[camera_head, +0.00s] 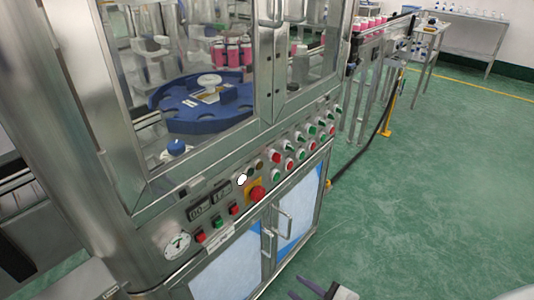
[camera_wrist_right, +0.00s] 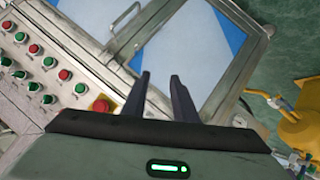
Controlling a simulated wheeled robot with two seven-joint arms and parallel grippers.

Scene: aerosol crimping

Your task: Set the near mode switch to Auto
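The control panel (camera_head: 225,190) runs along the machine front below the glass. Its right part carries rows of small red and green round controls (camera_head: 300,136), which also show in the right wrist view (camera_wrist_right: 48,62). Which of them is the near mode switch, and its setting, I cannot tell at this size. My right gripper (camera_head: 322,287) is at the bottom edge of the head view, apart from the panel. In the right wrist view its two dark fingers (camera_wrist_right: 160,76) have an empty gap between them, in front of the cabinet doors. My left gripper is not in view.
A red emergency stop (camera_head: 257,193) on yellow sits on the panel; a large red button also shows in the right wrist view (camera_wrist_right: 100,105). Cabinet doors with protruding handles (camera_head: 284,222) lie below. A gauge (camera_head: 177,245) is at the left. Green floor (camera_head: 430,190) is clear at right.

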